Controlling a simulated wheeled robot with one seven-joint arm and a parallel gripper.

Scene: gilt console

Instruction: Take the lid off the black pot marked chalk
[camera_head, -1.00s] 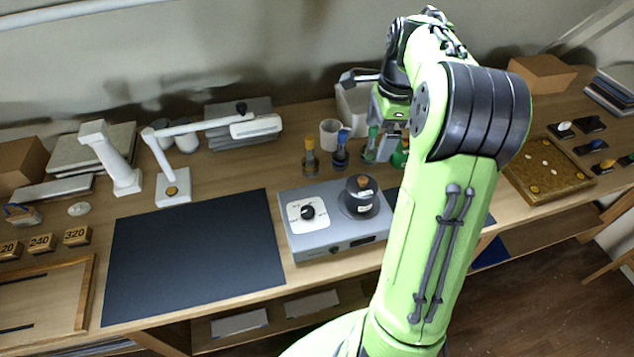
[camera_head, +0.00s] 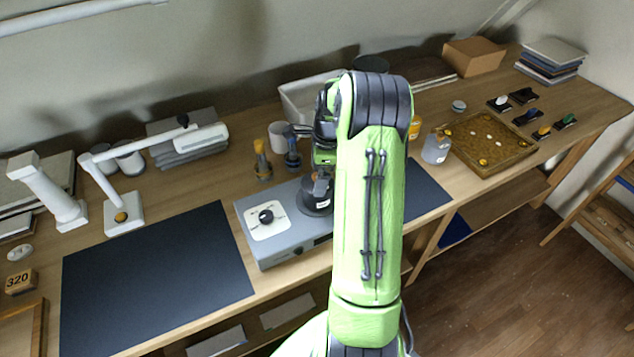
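A dark, round pot (camera_head: 313,206) stands on the right part of a grey heater box (camera_head: 276,252). A small pale label shows on its side, too small to read. My gripper (camera_head: 321,180) points down at the top of the pot, right over the lid's knob. The lid and knob are mostly hidden by the gripper and my green arm. The fingertips are too small and covered to show whether they are open, shut or touching the knob.
A white dial plate (camera_head: 268,220) is on the heater's left. A small grey pot (camera_head: 436,149) and a brown tray (camera_head: 512,158) are on the right. A dark mat (camera_head: 150,280) lies clear on the left.

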